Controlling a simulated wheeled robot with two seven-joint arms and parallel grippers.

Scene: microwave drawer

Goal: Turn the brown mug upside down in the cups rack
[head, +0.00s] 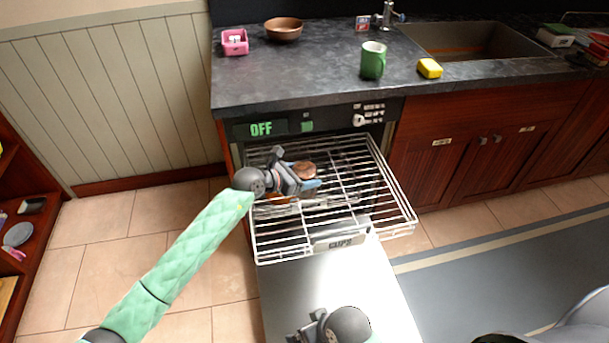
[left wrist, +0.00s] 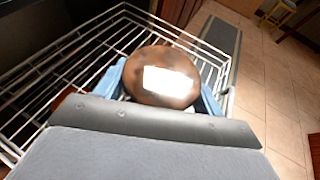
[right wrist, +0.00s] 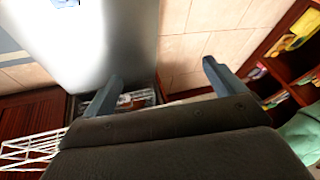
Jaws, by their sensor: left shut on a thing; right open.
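The brown mug (head: 305,170) is between the blue fingers of my left gripper (head: 306,178), over the left part of the white wire cups rack (head: 345,233). In the left wrist view the mug (left wrist: 160,62) shows a round brown face with a bright white glare, which looks like its base turned up. The left gripper is shut on it. I cannot tell whether the mug touches the wires; its rim is hidden. My right gripper (right wrist: 163,75) is open and empty, low over the open door.
The rack is pulled out above the open dishwasher door (head: 330,285). A small orange-brown patch shows by the left gripper; I cannot tell what it is. The counter (head: 300,80) holds a green mug (head: 373,60), brown bowl (head: 283,29), pink holder (head: 235,42) and yellow sponge (head: 429,68).

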